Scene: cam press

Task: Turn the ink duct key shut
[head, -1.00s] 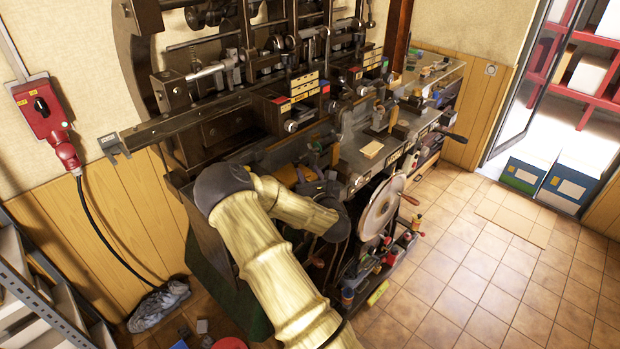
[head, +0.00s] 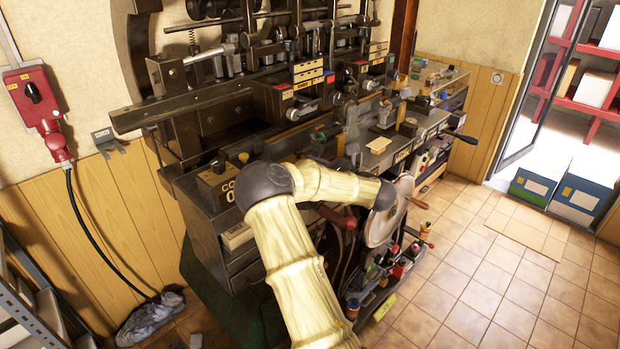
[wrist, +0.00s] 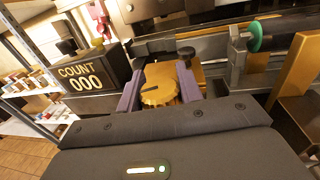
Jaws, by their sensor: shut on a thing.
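In the wrist view, a brass-coloured key head with a scalloped edge (wrist: 161,88) sits between the two purple fingers of my gripper (wrist: 159,82). It looks like the ink duct key. A short dark bar or mark lies across its face, pointing left. One finger is at its left side and one at its right, and my gripper is shut on it. How the key joins the machine is hidden below. In the head view my pale arm covers this spot, so neither the key nor my gripper shows there.
A black counter box reading COUNT 000 (wrist: 84,78) stands close to the left of the key. A green-rimmed wheel on a bracket (wrist: 262,38) is to the right. In the head view, a large pale disc (head: 384,215) with handles is beside my arm. The tiled floor (head: 470,270) is open at right.

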